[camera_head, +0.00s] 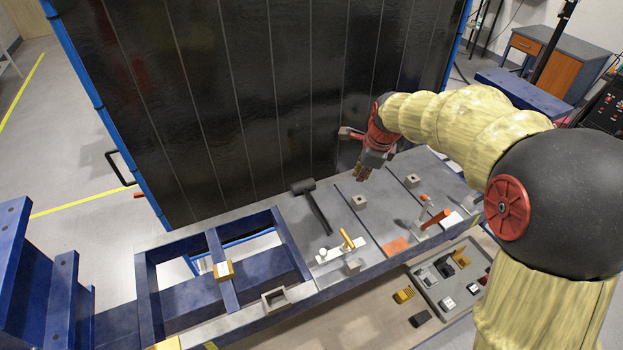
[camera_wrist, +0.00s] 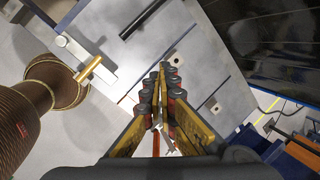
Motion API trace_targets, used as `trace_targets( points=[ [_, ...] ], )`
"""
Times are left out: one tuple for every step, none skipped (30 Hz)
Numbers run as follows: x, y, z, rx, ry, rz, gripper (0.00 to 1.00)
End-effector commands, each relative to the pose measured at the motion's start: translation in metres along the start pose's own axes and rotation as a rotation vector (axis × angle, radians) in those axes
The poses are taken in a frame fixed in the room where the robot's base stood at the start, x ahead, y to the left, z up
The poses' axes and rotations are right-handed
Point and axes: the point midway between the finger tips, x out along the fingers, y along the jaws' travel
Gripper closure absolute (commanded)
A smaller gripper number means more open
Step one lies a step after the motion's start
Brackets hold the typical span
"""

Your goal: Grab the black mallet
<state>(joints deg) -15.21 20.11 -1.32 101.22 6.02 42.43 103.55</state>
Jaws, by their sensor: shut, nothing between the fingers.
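The black mallet (camera_head: 317,209) lies on the grey metal plate of the bench, its head toward the dark panel and its handle slanting toward the front right. In the wrist view only part of its black handle (camera_wrist: 143,19) shows at the top edge; its head is out of frame. My gripper (camera_head: 361,175) is above the plate, to the right of the mallet and apart from it. In the wrist view the fingers (camera_wrist: 163,72) come together and hold nothing.
A clamp with a yellow handle (camera_head: 347,239) stands in front of the mallet. A red-handled clamp (camera_head: 435,219) and small grey blocks (camera_head: 359,202) are to the right. A tall dark panel (camera_head: 250,90) rises behind. Blue frame openings lie left. A tray (camera_head: 432,287) of small parts sits below.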

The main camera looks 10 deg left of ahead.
Motion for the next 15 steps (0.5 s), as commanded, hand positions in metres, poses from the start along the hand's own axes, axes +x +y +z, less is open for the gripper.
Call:
trace_targets(
  points=[
    [0.012,-0.009,0.013,0.068,-0.001,0.019,1.0],
    [0.021,-0.014,0.02,0.115,-0.002,0.025,1.0],
    [0.033,-0.02,0.03,0.178,-0.003,0.033,1.0],
    [0.042,-0.024,0.036,0.225,-0.003,0.04,1.0],
    [0.052,-0.027,0.043,0.273,-0.002,0.047,1.0],
    [0.065,-0.03,0.051,0.335,0.0,0.056,1.0],
    [0.074,-0.033,0.058,0.379,0.001,0.062,1.0],
    [0.084,-0.034,0.063,0.423,0.003,0.069,1.0],
    [0.096,-0.036,0.07,0.479,0.005,0.076,1.0],
    [0.104,-0.037,0.076,0.517,0.006,0.08,1.0],
    [0.113,-0.038,0.08,0.554,0.008,0.085,1.0],
    [0.122,-0.038,0.086,0.597,0.01,0.09,1.0],
    [0.129,-0.038,0.089,0.626,0.013,0.094,1.0],
    [0.135,-0.038,0.092,0.653,0.015,0.097,1.0],
    [0.142,-0.038,0.096,0.683,0.017,0.1,1.0]
  ],
)
